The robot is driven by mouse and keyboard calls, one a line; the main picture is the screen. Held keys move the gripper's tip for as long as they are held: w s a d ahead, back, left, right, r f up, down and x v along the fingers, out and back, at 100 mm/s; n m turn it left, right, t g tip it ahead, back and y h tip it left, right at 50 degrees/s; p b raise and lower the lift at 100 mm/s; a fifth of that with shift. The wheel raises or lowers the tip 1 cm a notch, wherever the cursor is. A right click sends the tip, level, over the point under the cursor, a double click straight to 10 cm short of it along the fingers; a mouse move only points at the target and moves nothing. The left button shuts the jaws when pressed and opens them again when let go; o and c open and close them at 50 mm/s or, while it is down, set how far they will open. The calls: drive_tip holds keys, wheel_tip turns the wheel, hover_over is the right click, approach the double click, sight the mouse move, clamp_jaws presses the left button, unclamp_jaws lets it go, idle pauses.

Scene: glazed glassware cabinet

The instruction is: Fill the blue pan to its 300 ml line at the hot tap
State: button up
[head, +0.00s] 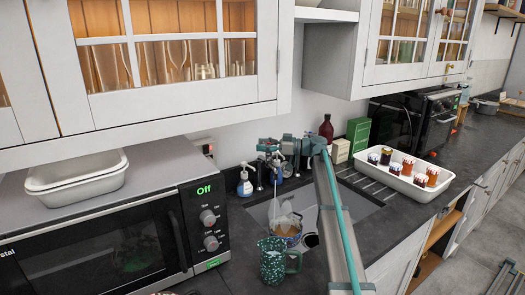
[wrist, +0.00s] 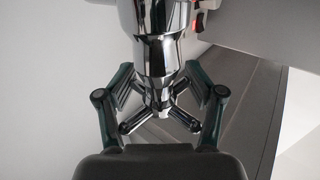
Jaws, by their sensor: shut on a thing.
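My gripper (wrist: 160,116) is shut on the chrome cross-shaped tap handle (wrist: 158,106), with a finger on each side of it in the wrist view. In the head view my gripper (head: 270,146) is above the back edge of the sink (head: 352,212). A pale streak like running water comes down at the pan. The water level and the 300 ml line cannot be made out. The tap's hot or cold mark cannot be read.
A green speckled jug (head: 271,265) stands on the counter in front of the sink. A microwave (head: 105,238) is left, its display reading Off. A pump bottle (head: 245,186) stands behind the sink. A white tray (head: 430,187) of jars is on the right. Glass-fronted cabinets (head: 178,60) hang above.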

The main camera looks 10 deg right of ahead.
idle(0.3)
drive_tip(key=o, duration=1.1)
drive_tip(key=shift+c, duration=0.2)
drive_tip(key=v, duration=1.2)
drive_tip(key=shift+w, duration=0.1)
